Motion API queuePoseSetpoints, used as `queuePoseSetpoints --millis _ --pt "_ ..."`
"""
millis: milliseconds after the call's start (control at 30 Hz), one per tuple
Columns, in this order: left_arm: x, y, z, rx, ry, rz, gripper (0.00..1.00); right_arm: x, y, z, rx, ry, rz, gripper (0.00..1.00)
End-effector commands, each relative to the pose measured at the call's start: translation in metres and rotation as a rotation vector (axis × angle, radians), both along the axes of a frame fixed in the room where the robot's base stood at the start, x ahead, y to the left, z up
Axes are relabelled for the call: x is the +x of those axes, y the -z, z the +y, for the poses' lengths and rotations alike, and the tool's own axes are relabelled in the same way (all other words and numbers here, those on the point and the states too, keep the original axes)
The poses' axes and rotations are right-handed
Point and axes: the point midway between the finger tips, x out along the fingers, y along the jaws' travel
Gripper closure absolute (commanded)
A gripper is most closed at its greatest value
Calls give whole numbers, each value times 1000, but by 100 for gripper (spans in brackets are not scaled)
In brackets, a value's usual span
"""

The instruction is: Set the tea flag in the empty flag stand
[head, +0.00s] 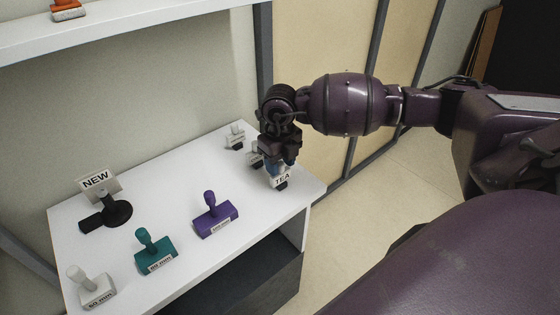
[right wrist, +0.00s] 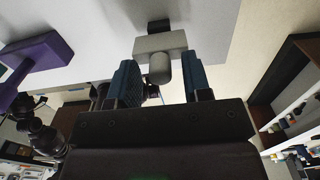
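The tea flag (head: 282,179), a small pale plate lettered TEA with a black part below it, is at the right front corner of the white table. In the right wrist view a grey block with a rounded peg (right wrist: 160,68) shows just beyond the fingers, with a black piece behind it. My right gripper (head: 281,164) points down over the tea flag. Its two blue fingers (right wrist: 162,84) are apart, one on each side of the peg, with gaps visible. A NEW sign (head: 97,181) stands at the table's left by a black round base (head: 117,212). I cannot make out an empty flag stand.
A purple stamp (head: 215,217), a teal stamp (head: 155,254) and a white stamp (head: 94,289) stand along the table's front. Small grey stamps (head: 235,138) stand behind, close to my right gripper. A shelf (head: 150,25) is above. The table's middle is clear.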

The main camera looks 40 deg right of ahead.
Motion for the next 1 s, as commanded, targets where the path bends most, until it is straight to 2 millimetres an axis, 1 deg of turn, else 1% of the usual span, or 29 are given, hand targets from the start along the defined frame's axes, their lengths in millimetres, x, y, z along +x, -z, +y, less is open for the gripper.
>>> queuePoseSetpoints --millis 300,433,567,800,900,1000 --pt "2 -1 0 0 2 -4 57 0 -1 0 0 0 0 48" --pt "4 -2 -1 0 2 -7 57 1 -9 0 0 0 -2 48" --pt "5 -5 -1 0 2 -12 57 1 -28 0 -1 -1 -4 48" --pt "7 -8 -1 0 3 -16 57 1 -72 0 -1 -1 -3 48" --pt "7 -8 -1 0 3 -17 57 0 -87 0 -1 0 -3 48" --pt "7 -9 -1 0 3 -17 57 0 -98 0 0 0 -1 48"
